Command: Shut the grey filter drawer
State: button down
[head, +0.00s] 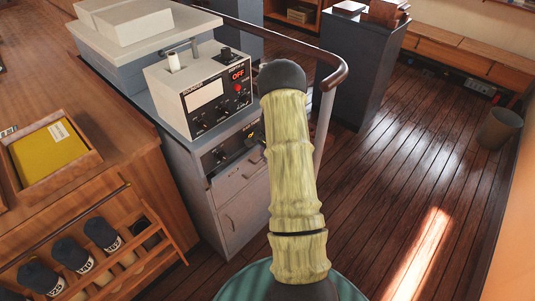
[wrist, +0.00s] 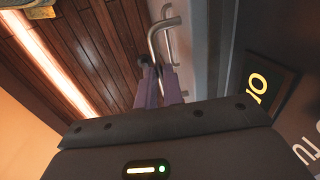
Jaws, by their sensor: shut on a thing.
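The grey filter drawer (head: 238,178) is in the grey console cabinet, below the dark control panel. Its front appears to stand out a little from the cabinet, partly behind my arm; how far is hard to tell. In the wrist view, my gripper (wrist: 159,80) has its two purple fingers close together at a bent metal handle (wrist: 157,38) beside a grey surface. The fingers are shut on this handle, which appears to be the drawer's. In the head view my arm hides the gripper.
A sounder box (head: 205,92) marked OFF stands on the console (head: 187,150). A dark handrail (head: 300,48) curves behind my arm. A wooden rack with several caps (head: 72,255) is at lower left. Wooden floor (head: 400,150) is open to the right, with a bin (head: 499,130) by the wall.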

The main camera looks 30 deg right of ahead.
jog(key=shift+s+d, duration=0.1)
jog(key=shift+d, duration=0.15)
jog(key=c, duration=1.7)
grip_release()
jog(key=shift+o, duration=0.9)
jog(key=shift+a, duration=0.1)
notch_tip(320, 180, up, 17)
jog(key=s+b, duration=0.1)
jog(key=s, duration=0.2)
jog(key=shift+b, duration=0.35)
